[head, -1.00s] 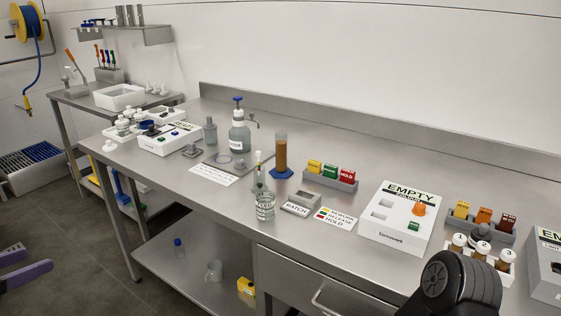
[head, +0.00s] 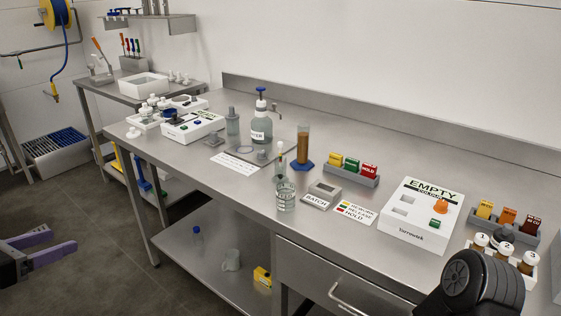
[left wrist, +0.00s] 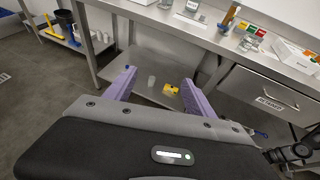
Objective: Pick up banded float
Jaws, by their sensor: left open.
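A slim clear float with a narrow stem (head: 281,165) stands upright at a glass jar (head: 286,199) near the front edge of the steel bench. I cannot tell whether it is inside the jar or just behind it, and its band is too small to make out. My left gripper (head: 62,239) has purple fingers, is open and empty, and hangs over the floor at the far left, well away from the float. In the left wrist view the gripper (left wrist: 157,77) points toward the bench's lower shelf. My right gripper is not in view.
A brown-filled cylinder on a blue base (head: 303,148), a blue-capped bottle (head: 261,124) and a small grey block (head: 323,192) stand around the jar. A white EMPTY box (head: 420,217) is to the right. The lower shelf (head: 205,262) holds a few items. Floor between gripper and bench is clear.

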